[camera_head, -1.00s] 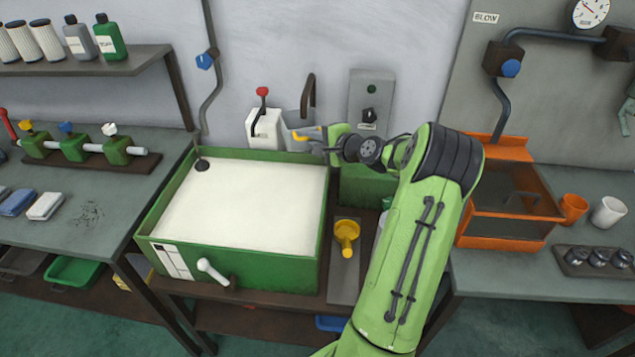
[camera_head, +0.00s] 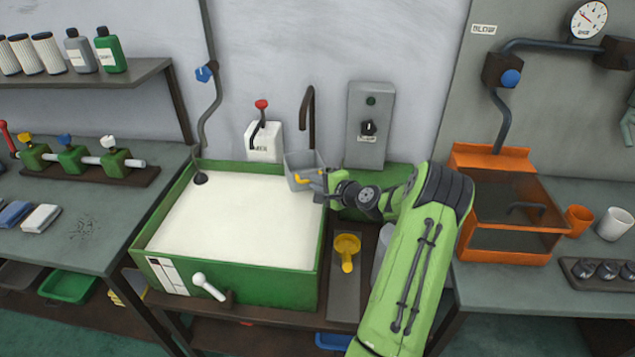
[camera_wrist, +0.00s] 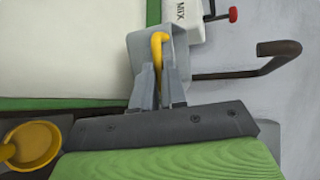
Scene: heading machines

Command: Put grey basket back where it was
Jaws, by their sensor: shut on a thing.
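The grey basket (camera_head: 302,168) is at the back right corner of the green tank (camera_head: 215,282), in front of the dark hooked pipe on the wall. Its yellow handle (camera_head: 306,179) faces my arm. In the wrist view the basket (camera_wrist: 178,42) shows between the tank and the dark hook, with its yellow handle (camera_wrist: 158,45) running down between my fingers. My gripper (camera_wrist: 160,72) is shut on the handle. In the head view my gripper (camera_head: 322,180) reaches the basket from the right. I cannot tell whether the basket touches the tank rim.
The dark hooked pipe (camera_head: 311,108) stands behind the basket. The white MIX box with a red-knobbed lever (camera_head: 264,140) is left of it. A grey switch box (camera_head: 369,125) is to the right. A yellow funnel-like part (camera_head: 347,248) lies right of the tank.

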